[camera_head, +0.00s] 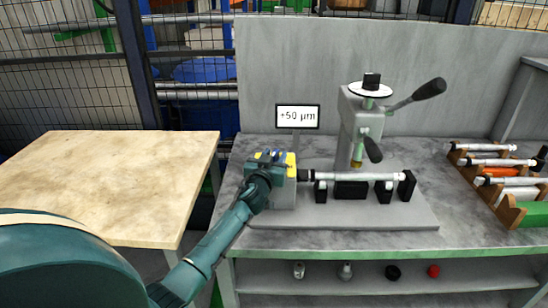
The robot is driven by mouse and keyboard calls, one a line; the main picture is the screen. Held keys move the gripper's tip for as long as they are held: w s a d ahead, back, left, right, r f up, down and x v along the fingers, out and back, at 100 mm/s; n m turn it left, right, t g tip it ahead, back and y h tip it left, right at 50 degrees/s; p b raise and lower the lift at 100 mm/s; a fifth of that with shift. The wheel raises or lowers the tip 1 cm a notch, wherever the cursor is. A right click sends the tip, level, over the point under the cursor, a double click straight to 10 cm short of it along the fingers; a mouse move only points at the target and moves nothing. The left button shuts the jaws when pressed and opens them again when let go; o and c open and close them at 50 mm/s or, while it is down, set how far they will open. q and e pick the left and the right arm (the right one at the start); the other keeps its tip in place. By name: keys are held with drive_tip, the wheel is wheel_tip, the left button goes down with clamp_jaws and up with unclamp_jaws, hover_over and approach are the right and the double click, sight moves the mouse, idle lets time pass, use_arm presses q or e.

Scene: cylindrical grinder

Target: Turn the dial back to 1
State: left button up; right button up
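The dial appears to be the white disc (371,90) with a black knob (372,79) on top of the grey grinder column (352,125). Its markings are too small to read. A small display (297,117) behind the machine reads +50 µm. My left gripper (277,160) is at the grey block with yellow parts at the left end of the machine, to the left of and below the dial. It is apart from the dial. Its fingertips are hard to make out against the block. My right gripper is not in view.
A shiny shaft (350,177) lies across black supports on the machine base. A lever with a black grip (428,89) sticks out right of the column. A rack (500,180) with several shafts stands at right. Small parts lie on the lower shelf (450,272). A bare wooden table (110,175) is at left.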

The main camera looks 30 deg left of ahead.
use_arm(q)
drive_tip(key=c, duration=0.4)
clamp_jaws()
